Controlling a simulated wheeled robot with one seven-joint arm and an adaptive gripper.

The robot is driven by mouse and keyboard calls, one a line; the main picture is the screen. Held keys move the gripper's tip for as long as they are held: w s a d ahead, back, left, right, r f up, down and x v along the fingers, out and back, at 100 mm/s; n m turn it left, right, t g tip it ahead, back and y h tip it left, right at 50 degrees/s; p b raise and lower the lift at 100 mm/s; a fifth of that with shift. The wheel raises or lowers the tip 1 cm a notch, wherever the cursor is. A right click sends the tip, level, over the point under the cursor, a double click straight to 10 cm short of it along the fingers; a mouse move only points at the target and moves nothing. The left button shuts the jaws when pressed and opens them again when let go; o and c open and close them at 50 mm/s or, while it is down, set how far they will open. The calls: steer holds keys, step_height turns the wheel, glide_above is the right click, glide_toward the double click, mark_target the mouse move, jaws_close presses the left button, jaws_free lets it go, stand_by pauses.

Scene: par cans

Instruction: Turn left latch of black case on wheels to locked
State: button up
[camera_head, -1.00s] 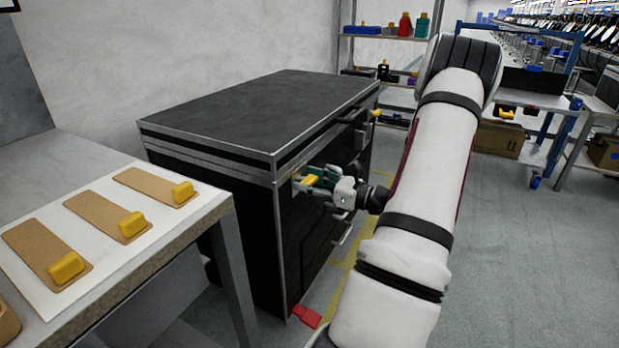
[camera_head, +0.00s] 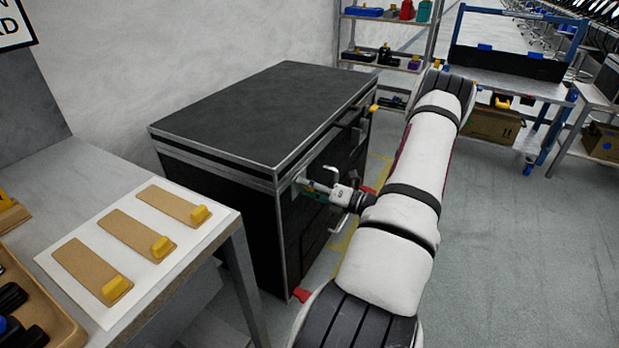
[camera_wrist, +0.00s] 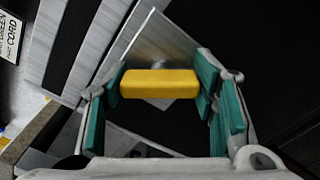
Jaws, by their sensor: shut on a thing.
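The black case on wheels (camera_head: 270,105) stands against the wall, its latch side facing right. My gripper (camera_head: 310,190) is at the latch near the case's near corner, just below the lid seam. In the wrist view, the latch's yellow handle (camera_wrist: 160,84) lies between the teal pads of my gripper (camera_wrist: 162,92), which is shut on it. A silver plate (camera_wrist: 158,48) shows behind the handle, tilted in that view. In the head view my gripper hides most of this latch. Another yellow latch (camera_head: 373,108) sits at the case's far end.
A grey table (camera_head: 70,185) with yellow-tipped brown boards (camera_head: 105,270) stands at the near left. A red pedal (camera_head: 302,295) sticks out at the case's bottom corner. Shelves (camera_head: 385,45) and a blue-framed bench (camera_head: 520,85) stand behind. Floor to the right is clear.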

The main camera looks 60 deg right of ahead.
steer(key=m+p, duration=0.2)
steer(key=m, duration=0.1)
steer(key=shift+m, duration=0.4)
steer(key=shift+m+p, duration=1.05)
steer(key=shift+m, duration=0.65)
steer(key=shift+f, duration=0.1)
steer(key=o, duration=1.2)
steer(key=shift+c, duration=0.2)
steer(key=shift+s, duration=0.1)
steer(key=s+d, duration=0.1)
steer(key=s, duration=1)
steer(key=shift+s, duration=0.4)
